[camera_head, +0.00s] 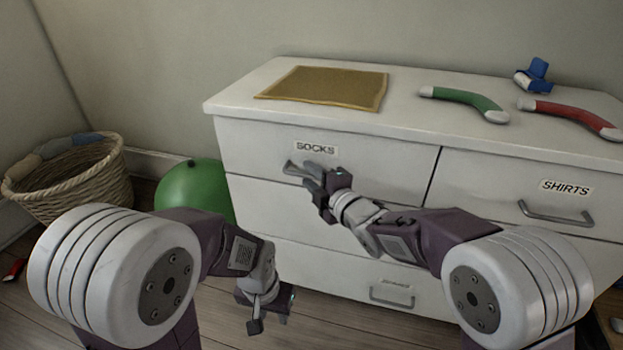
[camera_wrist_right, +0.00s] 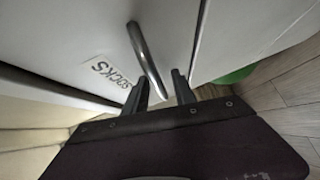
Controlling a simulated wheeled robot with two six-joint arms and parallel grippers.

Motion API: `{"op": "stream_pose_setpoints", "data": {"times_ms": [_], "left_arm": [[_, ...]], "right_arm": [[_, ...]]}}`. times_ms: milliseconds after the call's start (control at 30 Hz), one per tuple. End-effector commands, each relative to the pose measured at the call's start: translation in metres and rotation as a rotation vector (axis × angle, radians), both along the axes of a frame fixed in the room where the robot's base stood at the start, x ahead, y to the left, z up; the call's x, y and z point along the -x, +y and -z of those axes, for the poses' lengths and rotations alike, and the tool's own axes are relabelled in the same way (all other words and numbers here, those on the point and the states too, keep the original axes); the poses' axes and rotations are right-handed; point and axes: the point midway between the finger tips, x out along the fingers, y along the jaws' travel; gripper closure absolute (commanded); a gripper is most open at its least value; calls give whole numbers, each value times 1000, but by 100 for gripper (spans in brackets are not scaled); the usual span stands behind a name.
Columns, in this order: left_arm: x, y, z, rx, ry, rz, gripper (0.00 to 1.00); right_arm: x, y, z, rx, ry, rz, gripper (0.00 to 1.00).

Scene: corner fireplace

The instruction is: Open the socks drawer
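The socks drawer (camera_head: 265,150) is the top left drawer of a white dresser, labelled SOCKS, and looks shut in the head view. Its metal handle (camera_head: 292,169) is partly hidden by my right gripper (camera_head: 311,178). In the right wrist view the bar handle (camera_wrist_right: 145,55) runs down to between the two dark fingers of the right gripper (camera_wrist_right: 162,82). These fingers are apart, with gaps beside the bar; I see no clear contact. My left gripper (camera_head: 266,318) hangs low in front of the dresser, fingers apart and empty.
The shirts drawer (camera_head: 480,190) is to the right, with its own handle. A mat (camera_head: 325,87), a green curved object (camera_head: 465,99), a red one (camera_head: 570,116) and a blue item (camera_head: 535,75) lie on top. A green ball (camera_head: 190,190) and a basket (camera_head: 80,185) stand left.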

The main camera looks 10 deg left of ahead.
Motion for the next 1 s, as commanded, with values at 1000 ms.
{"op": "stream_pose_setpoints", "data": {"times_ms": [1000], "left_arm": [[0, 0, 0, 0, 0, 0, 64]], "right_arm": [[0, 0, 0, 1, 1, 0, 100]]}}
